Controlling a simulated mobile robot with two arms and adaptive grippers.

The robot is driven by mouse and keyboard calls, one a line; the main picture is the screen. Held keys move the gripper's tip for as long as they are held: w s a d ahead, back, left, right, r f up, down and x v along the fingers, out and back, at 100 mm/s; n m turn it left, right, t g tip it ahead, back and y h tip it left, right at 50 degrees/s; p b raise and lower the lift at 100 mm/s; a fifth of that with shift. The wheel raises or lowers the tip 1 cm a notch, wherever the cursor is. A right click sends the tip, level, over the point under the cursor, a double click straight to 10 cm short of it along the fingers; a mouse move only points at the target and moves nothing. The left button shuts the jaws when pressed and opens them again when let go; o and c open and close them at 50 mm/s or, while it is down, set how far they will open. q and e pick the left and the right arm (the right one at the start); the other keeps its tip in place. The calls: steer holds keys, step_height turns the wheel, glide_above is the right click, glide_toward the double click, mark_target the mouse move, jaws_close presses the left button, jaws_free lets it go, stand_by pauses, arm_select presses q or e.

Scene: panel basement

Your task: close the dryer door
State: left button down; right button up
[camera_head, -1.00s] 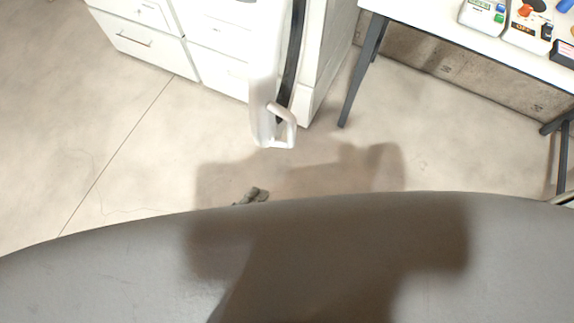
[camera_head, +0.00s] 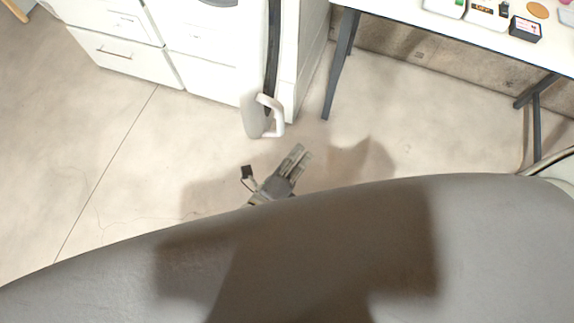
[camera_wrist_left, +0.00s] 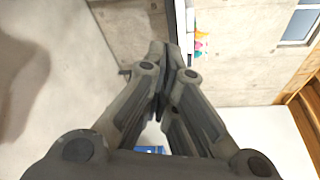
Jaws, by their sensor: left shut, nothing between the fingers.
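The white dryer (camera_head: 303,60) stands at the top middle of the head view. Its door (camera_head: 252,115) is seen almost edge-on from above, with a pale loop handle (camera_head: 273,116) at its near end. A dark strip runs between the door and the body; how far the door stands open is hard to tell. My left gripper (camera_head: 299,152) is below and slightly right of the handle, apart from it. Its fingers are shut and empty; they also show in the left wrist view (camera_wrist_left: 168,55). The door is not clearly seen in the wrist view. My right gripper is not in view.
White drawer units (camera_head: 125,50) stand left of the dryer. A white table (camera_head: 390,12) with dark legs (camera_head: 341,65) and several small items stands to the right. The concrete floor (camera_head: 130,165) in front is clear.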

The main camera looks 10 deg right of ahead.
arm_select(q)
steer(key=w+a+p, duration=0.1)
steer(key=w+a+r+p, duration=0.1)
steer(key=w, duration=0.1)
steer(key=shift+a+r, duration=0.1)
stand_by(0.4)
